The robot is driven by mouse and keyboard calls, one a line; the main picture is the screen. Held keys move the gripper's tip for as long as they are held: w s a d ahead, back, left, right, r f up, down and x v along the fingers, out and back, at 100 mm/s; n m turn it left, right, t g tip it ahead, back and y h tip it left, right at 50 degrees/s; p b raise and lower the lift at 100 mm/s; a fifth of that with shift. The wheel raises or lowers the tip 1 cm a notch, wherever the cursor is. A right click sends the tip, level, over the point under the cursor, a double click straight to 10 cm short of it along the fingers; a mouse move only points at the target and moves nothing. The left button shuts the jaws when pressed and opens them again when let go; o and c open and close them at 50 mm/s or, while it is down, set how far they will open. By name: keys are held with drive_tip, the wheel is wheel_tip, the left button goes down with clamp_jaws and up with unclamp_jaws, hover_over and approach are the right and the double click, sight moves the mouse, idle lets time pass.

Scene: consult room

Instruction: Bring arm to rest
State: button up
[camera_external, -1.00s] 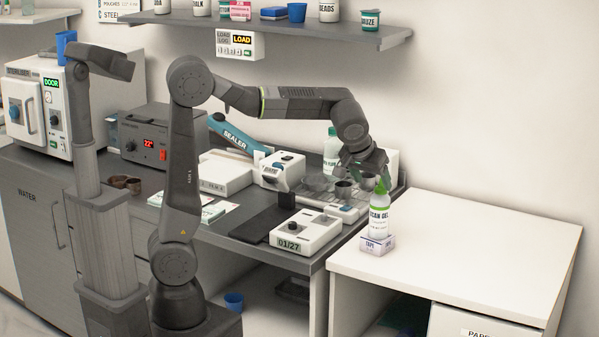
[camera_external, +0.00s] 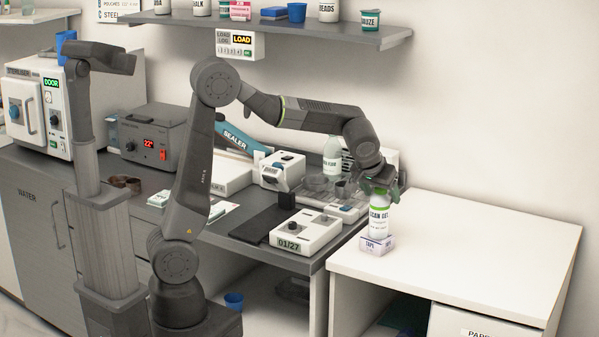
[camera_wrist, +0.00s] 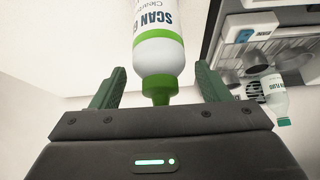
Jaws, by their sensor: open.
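My gripper (camera_external: 383,186) is at the top of a white scan gel bottle (camera_external: 379,216) with green bands. The bottle stands on a small white and purple box (camera_external: 376,244) on the white cabinet top. In the wrist view my gripper (camera_wrist: 160,85) has its two green fingers spread wide. The scan gel bottle (camera_wrist: 158,55) and its green cap lie between the fingers, with a gap on each side. My arm reaches out to the right over the dark counter, with its elbow raised.
The white cabinet top (camera_external: 480,240) is mostly clear. A shelf (camera_external: 350,37) with jars hangs above.

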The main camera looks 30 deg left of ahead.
wheel_tip(320, 180, down, 3)
drive_tip(key=shift+r, duration=0.1)
drive_tip(key=v, duration=1.2)
drive_tip(key=x, duration=1.2)
drive_tip(key=shift+w, duration=0.1)
wheel_tip(320, 180, up, 10)
drive_tip(key=shift+r, duration=0.15)
drive_tip(key=shift+w+d+r, duration=0.2)
drive_tip(key=shift+w+d, duration=0.1)
drive_tip(key=shift+d, duration=0.2)
drive_tip(key=w+d+f+m+h+p, duration=0.1)
drive_tip(key=w+d+m+p, duration=0.1)
drive_tip(key=w+d, duration=0.3)
drive_tip(key=w+d+f+m+g+h+p, duration=0.1)
drive_tip(key=w+d, duration=0.5)
drive_tip(key=d, duration=0.7)
drive_tip(key=w+d+f+m+g+h+p, duration=0.1)
drive_tip(key=w+d+f+m+h+p, duration=0.1)
drive_tip(key=w+d+m+p, duration=0.3)
drive_tip(key=shift+w+d+f, duration=0.45)
drive_tip(key=shift+w+d, duration=0.15)
drive_tip(key=shift+d, duration=1.4)
